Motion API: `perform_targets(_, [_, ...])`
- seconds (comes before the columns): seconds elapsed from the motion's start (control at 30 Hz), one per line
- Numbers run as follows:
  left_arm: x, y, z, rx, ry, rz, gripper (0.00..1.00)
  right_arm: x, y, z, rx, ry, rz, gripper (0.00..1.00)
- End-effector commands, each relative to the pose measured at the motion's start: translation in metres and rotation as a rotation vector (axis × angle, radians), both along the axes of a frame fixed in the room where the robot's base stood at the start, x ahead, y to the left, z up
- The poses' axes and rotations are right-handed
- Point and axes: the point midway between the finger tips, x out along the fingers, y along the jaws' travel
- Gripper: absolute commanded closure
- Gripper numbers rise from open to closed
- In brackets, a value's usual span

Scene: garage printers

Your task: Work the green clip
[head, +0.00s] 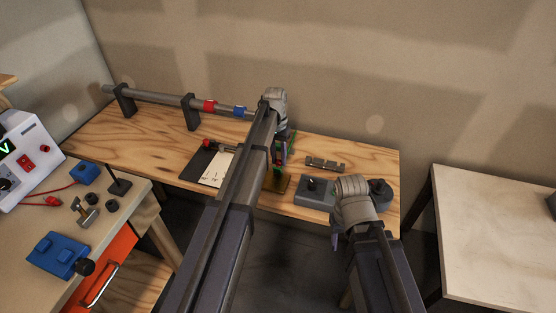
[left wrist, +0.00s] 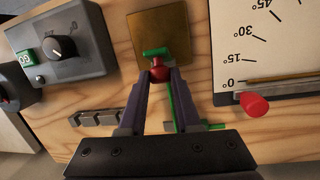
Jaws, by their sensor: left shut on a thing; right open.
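The green clip (left wrist: 154,52) stands at the brass-coloured plate (left wrist: 150,22) on the wooden bench. A longer green part (left wrist: 186,108) runs beside my gripper's right finger. My left gripper (left wrist: 160,76) is shut on a round red knob, which touches the green clip and appears to be its grip. In the head view my left gripper (head: 279,158) is over the plate (head: 280,185), with the clip mostly hidden by my arm. My right gripper (head: 336,242) is open at the bench's front edge, apart from the clip; its fingertips are partly hidden.
A white angle-scale board (left wrist: 285,50) with a red knob (left wrist: 254,104) lies beside the clip. A grey dial box (left wrist: 62,45) and a stepped metal bar (head: 325,164) are on the other side. A rail (head: 160,98) with red and blue collars runs behind.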

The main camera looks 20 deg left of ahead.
Motion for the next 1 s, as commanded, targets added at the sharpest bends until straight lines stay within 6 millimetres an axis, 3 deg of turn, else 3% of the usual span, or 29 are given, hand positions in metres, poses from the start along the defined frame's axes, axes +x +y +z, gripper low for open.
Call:
perform_targets(0.63, [0.0023,-0.0005,-0.0006,0.002,0.049,-0.001,1.00,0.0000,0.0001,-0.0027,0.000,0.000,0.000,0.50])
perform_targets(0.67, [0.0023,-0.0005,-0.0006,0.002,0.049,-0.001,0.65,0.0000,0.0001,-0.0027,0.000,0.000,0.000,0.50])
perform_targets(0.9, [0.0027,-0.0004,-0.0003,0.002,0.049,-0.001,0.38,0.0000,-0.0001,-0.0025,0.000,0.000,0.000,0.50])
perform_targets(1.0, [0.0027,-0.0004,-0.0003,0.002,0.050,0.000,0.38,0.0000,0.0000,-0.0024,0.000,0.000,0.000,0.50])
